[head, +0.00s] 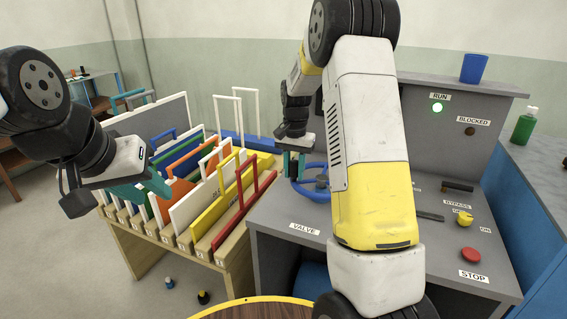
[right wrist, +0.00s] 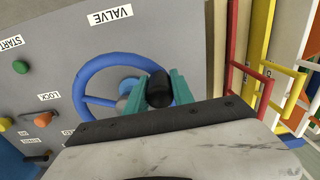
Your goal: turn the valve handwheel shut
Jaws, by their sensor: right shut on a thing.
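The blue valve handwheel (head: 313,194) sits on the grey console, left of my right forearm, which hides part of it in the head view. In the right wrist view its blue rim (right wrist: 83,82), spokes and grey hub show. My right gripper (head: 296,165) is over the far left side of the wheel. In the right wrist view its teal fingers (right wrist: 160,92) are shut on a black knob (right wrist: 159,88) at the wheel's rim. My left gripper (head: 150,187) hangs over the left part of the panel rack; its finger gap is not clear.
A wooden rack (head: 150,245) of upright coloured panels with tall handles stands left of the console. A round yellow-edged top (head: 250,300) is in front.

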